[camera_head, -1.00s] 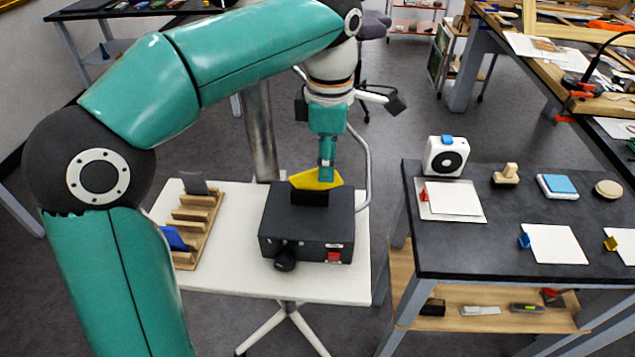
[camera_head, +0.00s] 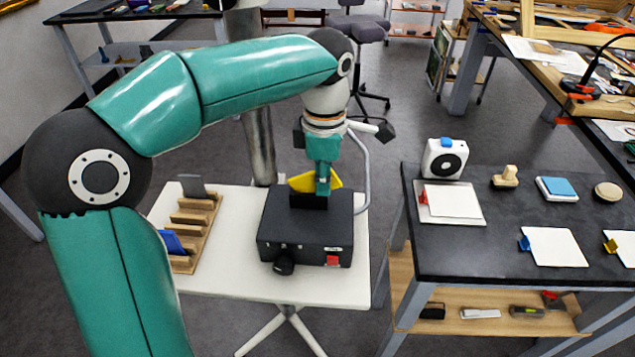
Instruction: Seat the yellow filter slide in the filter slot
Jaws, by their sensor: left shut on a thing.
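The yellow filter slide (camera_head: 302,183) stands tilted at the top of a black box (camera_head: 305,232) on a white table. My left gripper (camera_head: 323,186) is shut on the slide from above. The filter slot (camera_head: 308,202) is a dark upright piece on top of the box, just below and in front of the slide. The slide's lower edge is hidden behind it, so I cannot tell how deep it sits. My right gripper is not in view.
A wooden rack (camera_head: 197,222) with a blue slide (camera_head: 172,243) and a grey slide (camera_head: 191,186) stands left of the box. A curved metal tube (camera_head: 362,170) rises close to the right of my gripper. A dark table (camera_head: 500,215) with several items stands to the right.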

